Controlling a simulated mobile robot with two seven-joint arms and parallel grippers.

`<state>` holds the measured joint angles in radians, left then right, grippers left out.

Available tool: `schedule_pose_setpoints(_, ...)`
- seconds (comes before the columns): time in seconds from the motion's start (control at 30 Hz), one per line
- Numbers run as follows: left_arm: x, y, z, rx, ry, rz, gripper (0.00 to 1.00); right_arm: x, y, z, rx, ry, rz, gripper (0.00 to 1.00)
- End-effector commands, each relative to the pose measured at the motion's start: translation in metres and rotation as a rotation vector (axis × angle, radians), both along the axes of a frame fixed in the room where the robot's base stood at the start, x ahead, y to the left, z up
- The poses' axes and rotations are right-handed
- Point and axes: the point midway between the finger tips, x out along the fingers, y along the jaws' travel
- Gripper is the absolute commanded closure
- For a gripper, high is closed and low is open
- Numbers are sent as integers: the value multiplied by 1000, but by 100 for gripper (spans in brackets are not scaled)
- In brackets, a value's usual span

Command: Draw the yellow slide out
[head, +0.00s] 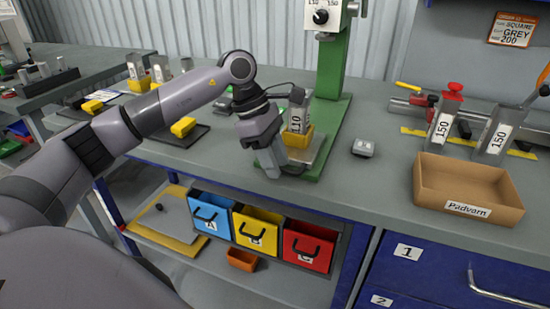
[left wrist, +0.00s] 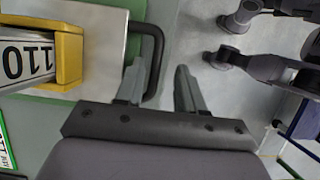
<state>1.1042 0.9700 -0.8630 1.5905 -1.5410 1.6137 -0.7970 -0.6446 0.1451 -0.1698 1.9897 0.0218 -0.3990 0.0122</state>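The yellow slide, a yellow holder (head: 296,138), stands on a pale plate under the green press and carries a grey block (head: 297,118) marked 110. In the left wrist view the yellow holder (left wrist: 69,45) and block (left wrist: 25,62) are at the left. A black bar handle (left wrist: 158,45) sticks out from the plate (left wrist: 104,40). My left gripper (head: 268,165) is at the table's front edge by the plate. In the left wrist view its fingers (left wrist: 160,85) are apart, with the handle's outer bar between them, not visibly gripped. My right gripper is not in view.
The green press (head: 333,70) stands behind the holder. Blue (head: 207,216), yellow (head: 254,232) and red (head: 308,247) bins hang below the table edge.

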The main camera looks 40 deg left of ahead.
Motion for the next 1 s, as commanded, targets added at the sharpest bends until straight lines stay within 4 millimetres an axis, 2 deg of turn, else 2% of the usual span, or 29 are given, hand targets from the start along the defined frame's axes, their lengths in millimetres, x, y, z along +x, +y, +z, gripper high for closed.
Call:
schedule_pose_setpoints(0.17, 0, 6, 15, -1, -5, 3, 62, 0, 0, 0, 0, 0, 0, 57)
schedule_pose_setpoints(0.4, -4, 20, 51, -1, -3, 1, 62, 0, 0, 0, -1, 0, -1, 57)
schedule_pose_setpoints(0.5, -5, 24, 61, -1, -1, 1, 62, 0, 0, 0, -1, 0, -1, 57)
schedule_pose_setpoints(1.0, -6, 27, 66, 0, 1, 1, 62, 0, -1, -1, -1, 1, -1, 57)
